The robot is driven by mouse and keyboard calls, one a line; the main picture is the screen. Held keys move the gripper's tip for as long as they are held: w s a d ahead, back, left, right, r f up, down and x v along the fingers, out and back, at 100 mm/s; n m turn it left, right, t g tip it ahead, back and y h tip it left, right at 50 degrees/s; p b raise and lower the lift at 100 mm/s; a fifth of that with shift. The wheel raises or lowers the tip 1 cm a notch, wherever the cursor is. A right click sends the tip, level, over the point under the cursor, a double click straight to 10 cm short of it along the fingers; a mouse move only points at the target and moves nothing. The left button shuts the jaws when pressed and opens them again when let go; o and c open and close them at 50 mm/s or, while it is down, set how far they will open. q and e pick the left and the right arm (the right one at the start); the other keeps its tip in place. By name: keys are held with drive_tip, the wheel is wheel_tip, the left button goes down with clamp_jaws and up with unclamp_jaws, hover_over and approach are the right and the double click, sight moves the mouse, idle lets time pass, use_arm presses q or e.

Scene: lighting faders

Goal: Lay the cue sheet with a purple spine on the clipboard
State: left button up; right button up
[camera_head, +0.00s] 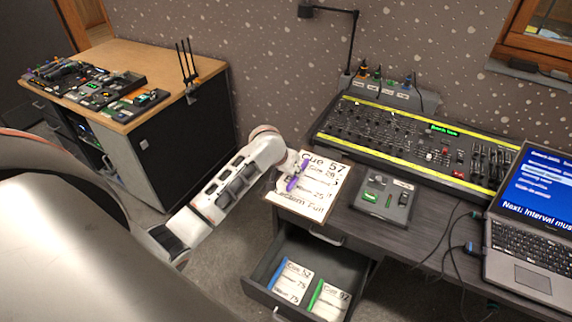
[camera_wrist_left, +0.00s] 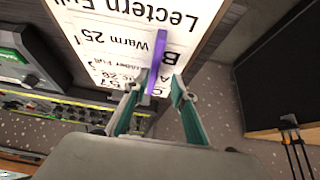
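The clipboard (camera_head: 313,208) lies on the left end of the desk, bearing a white page with large black print, including "Cue 57". The purple spine (camera_head: 298,172) of the cue sheet shows over the clipboard, beside my left gripper (camera_head: 292,182). The fingers are apart. The sheet's white part is hard to separate from the page behind it, and I cannot tell whether it touches. My right gripper is not in view.
An open drawer (camera_head: 352,268) below the clipboard holds a blue-spined sheet (camera_head: 293,281) and a green-spined sheet (camera_head: 330,300). A small control box (camera_head: 385,196), a fader console (camera_head: 400,140) and a laptop (camera_head: 535,225) stand to the right.

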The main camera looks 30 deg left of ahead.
use_arm(q)
drive_tip(key=v, duration=0.9)
drive_tip(key=shift+r, duration=0.15)
drive_tip(key=s+f+m+y, duration=0.2)
drive_tip(key=s+m, duration=0.2)
drive_tip(key=s, duration=0.9)
drive_tip(key=s+f+m+y, duration=0.2)
drive_tip(key=s+m, duration=0.2)
drive_tip(key=s, duration=0.9)
drive_tip(key=d+f+n+t+h, duration=0.3)
drive_tip(key=d+f+h, duration=0.3)
drive_tip(key=d+f, duration=0.7)
wheel_tip(320, 180, down, 3)
drive_tip(key=shift+w+d+t, duration=0.2)
drive_tip(key=shift+w+t, duration=0.15)
drive_tip(key=shift+t, duration=0.05)
